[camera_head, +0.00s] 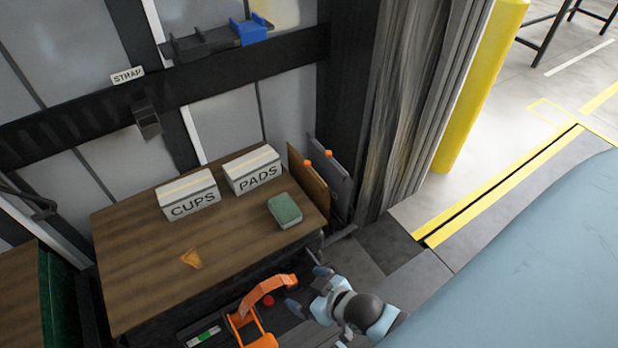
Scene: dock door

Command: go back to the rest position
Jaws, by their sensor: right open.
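My right gripper (308,289) is at the bottom centre, in front of the wooden table's front right corner. Its two fingers are apart and I see nothing between them. An orange lever-like part (268,288) stands just left of it; I cannot tell whether they touch. My left gripper is not in view.
A yellow post (480,90) stands behind at right. Open floor (400,262) lies right of the table.

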